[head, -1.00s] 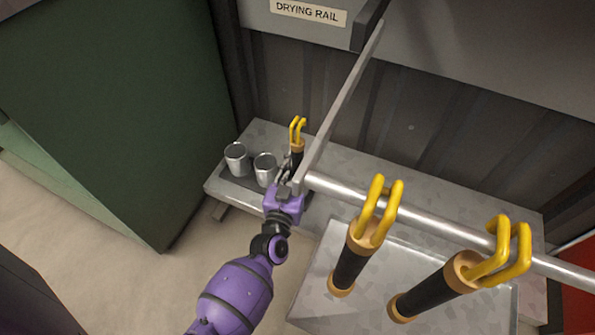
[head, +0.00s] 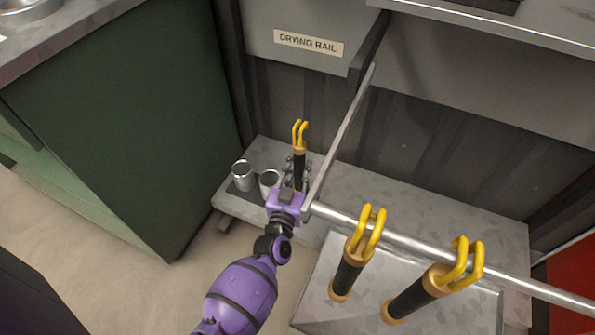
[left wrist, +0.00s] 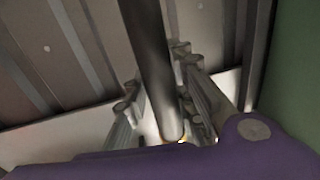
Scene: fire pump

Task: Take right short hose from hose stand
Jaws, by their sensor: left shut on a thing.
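The right short hose (head: 299,172) is a black tube with a bronze collar and a yellow two-pronged top. It stands roughly upright, right of two metal cups (head: 242,175) on the dark hose stand (head: 257,195). My left gripper (head: 293,175) is shut on it from the near side. In the left wrist view, the dark hose (left wrist: 147,60) passes between the fingers (left wrist: 155,105). The gripper hides the hose's lower end in the head view, so I cannot tell whether it is clear of the stand. My right gripper is not in view.
A metal rail (head: 420,246) runs close right of my left gripper, with a bar (head: 345,130) slanting to the wall. Two larger black hoses (head: 347,278) with yellow handles hang there. A green cabinet (head: 120,130) stands left. A grey bench (head: 430,212) lies below.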

